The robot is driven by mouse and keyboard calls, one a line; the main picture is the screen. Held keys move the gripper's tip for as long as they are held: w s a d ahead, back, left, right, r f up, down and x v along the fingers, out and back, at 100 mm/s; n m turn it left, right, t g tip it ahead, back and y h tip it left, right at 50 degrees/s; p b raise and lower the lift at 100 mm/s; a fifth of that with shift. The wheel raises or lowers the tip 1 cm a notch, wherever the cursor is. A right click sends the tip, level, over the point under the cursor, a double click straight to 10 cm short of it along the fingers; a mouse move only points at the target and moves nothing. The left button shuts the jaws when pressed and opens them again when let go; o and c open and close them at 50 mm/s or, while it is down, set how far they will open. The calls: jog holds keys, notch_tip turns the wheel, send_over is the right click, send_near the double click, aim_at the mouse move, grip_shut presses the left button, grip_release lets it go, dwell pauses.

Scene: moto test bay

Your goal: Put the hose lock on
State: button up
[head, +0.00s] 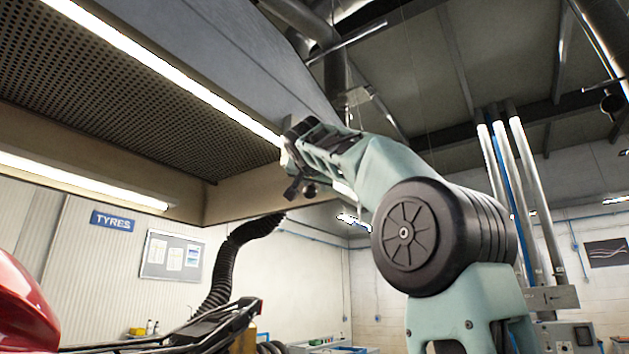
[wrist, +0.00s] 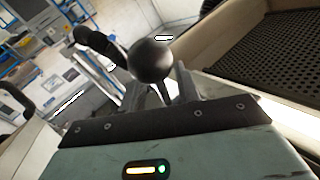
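A dark ball-ended lever (wrist: 150,60), which may be the hose lock, stands in front of my gripper (wrist: 160,88) in the wrist view. Its thin stem shows between the two fingers, with gaps on both sides. The fingers look apart; I see no clear grip on the ball. In the head view my gripper (head: 302,180) is raised beside the lower edge of the overhead hood. Small dark parts show there, too small to tell lever from fingers. A black ribbed hose (head: 228,262) hangs below and to the left; it may also show in the wrist view.
The large overhead hood (head: 245,190) with a perforated panel (head: 110,110) is close to my gripper. A red shape (head: 22,312) and a dark frame (head: 205,325) are at lower left. Upright pipes (head: 520,190) stand at right. Open air lies below my gripper.

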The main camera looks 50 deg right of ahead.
grip_shut()
jog(key=shift+f+b, duration=0.1)
jog(key=shift+b, duration=0.25)
jog(key=d+n+t+h+b, duration=0.1)
jog(key=d+n+t+b, duration=0.7)
jog(key=n+t+b, duration=0.4)
jog(key=shift+w+d, duration=0.25)
jog(key=shift+w, duration=0.05)
jog(key=shift+r+t, duration=0.2)
jog(key=shift+t, duration=0.2)
